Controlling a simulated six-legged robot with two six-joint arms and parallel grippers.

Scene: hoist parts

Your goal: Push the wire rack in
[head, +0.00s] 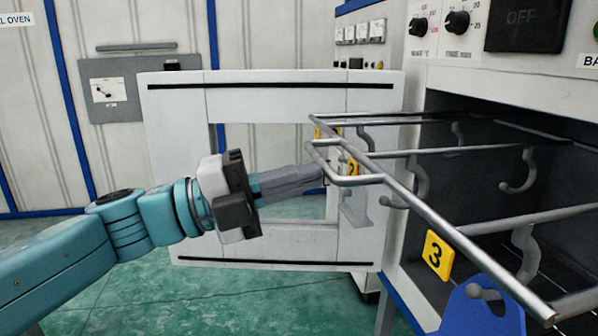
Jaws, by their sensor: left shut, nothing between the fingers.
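The wire rack (415,203) is a metal frame with crossbars and hooks hanging beneath it. It sticks out of the open oven chamber (418,262) at the right, its front left corner reaching well past the opening. The rack's far right part is cut off by the frame. My right gripper is not in view.
The white oven door (270,96) with a window stands open behind my left gripper. A blue plate (480,313) is at the rack's near hook. Control knobs (457,22) sit above the chamber. The green floor (200,292) at lower left is clear.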

